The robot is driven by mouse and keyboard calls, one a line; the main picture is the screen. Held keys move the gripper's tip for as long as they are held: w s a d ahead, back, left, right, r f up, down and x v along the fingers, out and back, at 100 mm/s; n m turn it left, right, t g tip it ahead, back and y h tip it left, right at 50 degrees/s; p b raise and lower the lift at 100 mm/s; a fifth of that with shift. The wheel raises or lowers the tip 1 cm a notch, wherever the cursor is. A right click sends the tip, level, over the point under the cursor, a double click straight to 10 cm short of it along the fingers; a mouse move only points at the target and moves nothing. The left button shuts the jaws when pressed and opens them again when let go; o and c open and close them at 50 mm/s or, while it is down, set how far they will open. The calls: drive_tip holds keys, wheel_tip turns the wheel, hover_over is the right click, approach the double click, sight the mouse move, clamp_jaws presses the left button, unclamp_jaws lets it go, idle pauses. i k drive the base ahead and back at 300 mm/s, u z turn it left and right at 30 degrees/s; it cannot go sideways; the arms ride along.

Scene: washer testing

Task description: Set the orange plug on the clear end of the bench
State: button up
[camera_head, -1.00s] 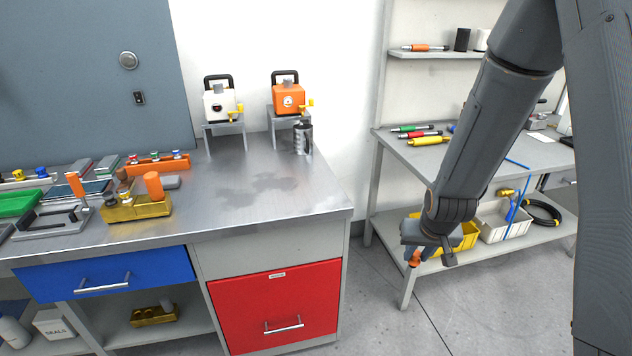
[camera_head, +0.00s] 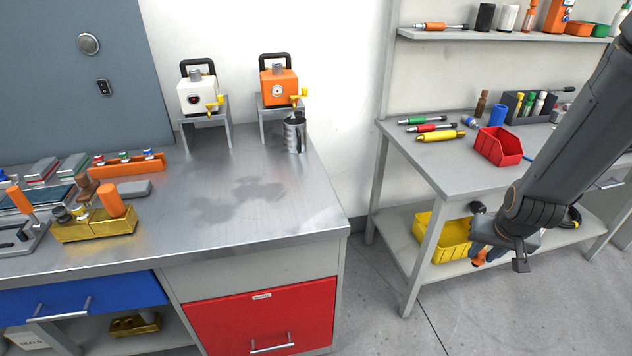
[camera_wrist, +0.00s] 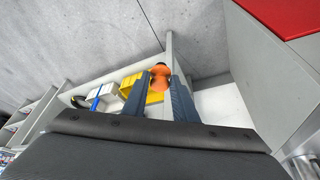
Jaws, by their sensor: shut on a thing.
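My gripper (camera_head: 484,254) hangs low at the right, in front of the side table's lower shelf. It is shut on the orange plug (camera_head: 479,258), which is partly hidden by the fingers in the head view. In the wrist view the plug (camera_wrist: 159,77) shows between the two fingertips, with a rounded end and a narrower waist. The steel bench (camera_head: 270,205) is at the left, apart from my gripper. Its right end has a bare top in front of the machines.
A white machine (camera_head: 197,95), an orange machine (camera_head: 279,86) and a metal jug (camera_head: 294,133) stand at the bench's back. A brass block (camera_head: 95,226) holding an orange cylinder is at its left. A side table (camera_head: 440,155) has a yellow bin (camera_head: 442,238) below.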

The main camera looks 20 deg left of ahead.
sight(286, 171)
drive_tip(key=i, duration=0.1)
drive_tip(key=u, duration=0.95)
